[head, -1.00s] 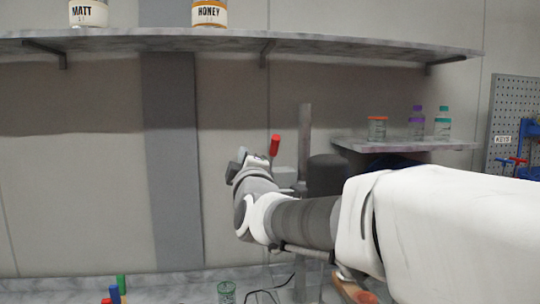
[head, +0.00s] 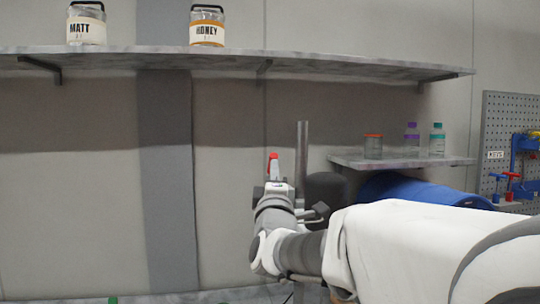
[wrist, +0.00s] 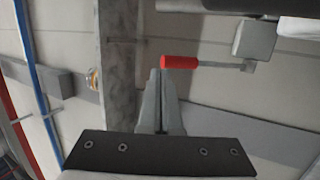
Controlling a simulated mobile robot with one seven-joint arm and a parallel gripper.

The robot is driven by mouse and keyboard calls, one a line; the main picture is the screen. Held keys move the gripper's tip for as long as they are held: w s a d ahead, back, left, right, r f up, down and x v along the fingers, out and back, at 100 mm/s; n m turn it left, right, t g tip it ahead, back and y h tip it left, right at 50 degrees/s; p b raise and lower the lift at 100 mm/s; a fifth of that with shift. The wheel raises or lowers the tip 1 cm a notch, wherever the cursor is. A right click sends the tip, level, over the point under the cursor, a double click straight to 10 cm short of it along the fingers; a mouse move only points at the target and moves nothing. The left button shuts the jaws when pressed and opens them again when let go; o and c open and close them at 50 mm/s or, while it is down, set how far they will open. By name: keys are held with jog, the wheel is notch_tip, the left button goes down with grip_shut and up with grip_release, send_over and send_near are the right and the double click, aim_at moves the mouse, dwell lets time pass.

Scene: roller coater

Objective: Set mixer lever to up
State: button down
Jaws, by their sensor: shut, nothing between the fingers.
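The mixer lever has a red handle (head: 273,162), which stands roughly upright in the head view, just above my gripper. In the wrist view the red handle (wrist: 181,62) sits on a thin rod that runs right to a grey block (wrist: 255,39). My gripper (wrist: 156,73) is shut and empty, its fingertips right beside the free end of the handle. I cannot tell whether they touch. In the head view my gripper (head: 276,186) hides the lever's lower part. The mixer's grey post (head: 302,150) and dark round body (head: 325,188) stand just right of it.
A small shelf (head: 400,162) with several containers is at right, with a blue rounded object (head: 425,190) below. The wall at left is clear.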

aim_at(274, 153)
jog(key=shift+p+x, duration=0.55)
jog(key=shift+x, duration=1.75)
jog(key=shift+w+a+r+g+p, duration=0.1)
jog(key=shift+w+r+g+p, duration=0.25)
jog(key=shift+r+p, duration=0.6)
jog(key=p, duration=0.1)
jog(key=w+p, duration=0.1)
jog(key=p, duration=0.1)
jog(key=shift+w+a+r+g, duration=0.15)
jog(key=shift+w+r+g, duration=0.05)
jog(key=shift+r+g, duration=0.15)
jog(key=shift+w+a+r+p, duration=0.1)
jog(key=shift+w+r+p, duration=0.15)
jog(key=shift+w+p, duration=0.25)
jog(key=shift+w+a+r+p, duration=0.2)
jog(key=shift+w+p, duration=0.1)
jog(key=shift+w, duration=0.3)
jog(key=shift+s+d+f, duration=0.1)
